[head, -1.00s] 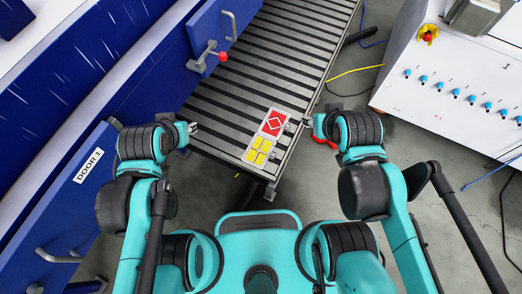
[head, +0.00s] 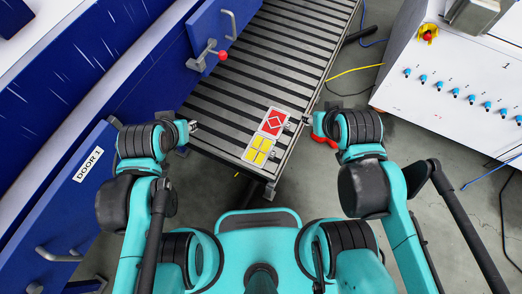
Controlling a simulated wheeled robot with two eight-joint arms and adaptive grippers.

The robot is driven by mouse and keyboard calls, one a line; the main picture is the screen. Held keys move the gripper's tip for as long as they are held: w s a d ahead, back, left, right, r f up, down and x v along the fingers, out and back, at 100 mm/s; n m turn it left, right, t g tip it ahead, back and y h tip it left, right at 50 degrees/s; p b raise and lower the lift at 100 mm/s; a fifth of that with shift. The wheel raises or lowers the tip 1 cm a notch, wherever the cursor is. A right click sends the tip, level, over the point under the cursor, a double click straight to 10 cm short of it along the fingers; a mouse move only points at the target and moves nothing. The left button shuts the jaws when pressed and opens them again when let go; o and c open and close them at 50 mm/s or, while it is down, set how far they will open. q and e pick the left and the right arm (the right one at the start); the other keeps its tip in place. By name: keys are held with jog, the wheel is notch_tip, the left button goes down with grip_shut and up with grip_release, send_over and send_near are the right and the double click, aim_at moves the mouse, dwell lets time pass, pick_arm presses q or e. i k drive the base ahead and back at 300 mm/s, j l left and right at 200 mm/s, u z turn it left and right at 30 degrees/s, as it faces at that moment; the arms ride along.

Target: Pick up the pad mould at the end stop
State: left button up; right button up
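A flat plate with a red part (head: 273,122) bearing a white diamond outline and a yellow part (head: 258,150) with several raised pads lies at the near end of the slatted conveyor. I take this for the pad mould; I cannot tell if the two parts are one piece. The end stop is not clearly made out. My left gripper (head: 193,127) is left of the plate, over the conveyor's left edge, apart from it. My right gripper (head: 307,120) is close to the right of the red part, with no clear contact. Both grippers are too small to read.
The slatted conveyor (head: 268,50) runs away to the upper right. A blue cabinet with a red-knobbed lever (head: 221,56) stands on its left. A white panel with several blue knobs (head: 455,92) stands right. Cables (head: 355,71) lie on the floor.

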aim_at(260, 146)
jog(key=k+z, duration=0.2)
jog(key=z, duration=0.3)
jog(key=k+z, duration=0.2)
jog(key=z, duration=0.25)
jog(key=k+z, duration=0.25)
jog(key=z, duration=0.25)
